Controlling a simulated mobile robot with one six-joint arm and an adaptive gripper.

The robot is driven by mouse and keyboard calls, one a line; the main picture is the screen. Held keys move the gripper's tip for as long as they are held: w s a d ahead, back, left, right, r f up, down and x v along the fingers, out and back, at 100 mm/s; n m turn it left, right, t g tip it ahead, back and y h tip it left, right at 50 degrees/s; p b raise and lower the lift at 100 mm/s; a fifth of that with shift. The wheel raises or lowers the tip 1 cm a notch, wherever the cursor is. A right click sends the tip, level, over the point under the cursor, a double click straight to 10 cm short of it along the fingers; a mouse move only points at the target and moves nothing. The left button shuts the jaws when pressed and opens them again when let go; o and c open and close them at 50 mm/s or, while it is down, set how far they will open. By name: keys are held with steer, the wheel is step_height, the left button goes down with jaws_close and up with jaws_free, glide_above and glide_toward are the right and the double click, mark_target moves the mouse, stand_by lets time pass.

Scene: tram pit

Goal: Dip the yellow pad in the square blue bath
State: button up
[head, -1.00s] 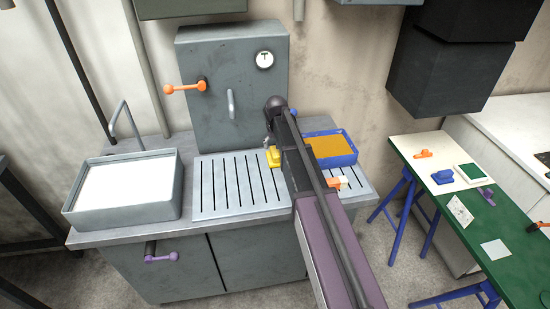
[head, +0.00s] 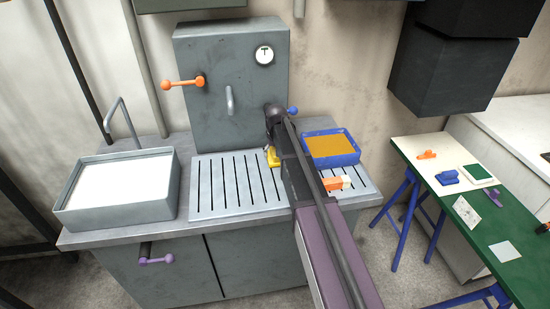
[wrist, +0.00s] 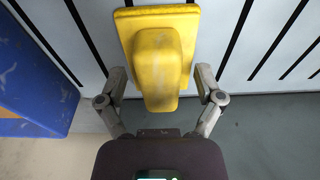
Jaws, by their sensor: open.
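The yellow pad (head: 273,158) stands on the slotted drainboard, partly hidden by my arm in the head view. In the wrist view the yellow pad (wrist: 158,60) shows a flat plate with a raised handle. My gripper (wrist: 161,86) is open, with one finger on each side of the handle and a gap to it. In the head view my gripper (head: 269,145) is close to the pad and mostly hidden. The blue bath (head: 338,162), filled with an amber surface, is just right of the pad. Its blue side (wrist: 35,85) shows at left in the wrist view.
An orange-and-white block (head: 338,183) lies in front of the bath. A grey sink basin (head: 120,207) with a tap is at left. A grey cabinet (head: 215,110) with an orange lever stands behind the drainboard (head: 215,208). A green-and-white table (head: 478,225) is at right.

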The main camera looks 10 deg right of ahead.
stand_by(0.3)
jaws_close()
steer(key=shift+r, duration=0.2)
step_height(320, 180, up, 10)
steer(key=p, duration=1)
steer(key=shift+f, duration=0.15)
stand_by(0.6)
steer(key=c, duration=0.9)
jaws_free()
jaws_close()
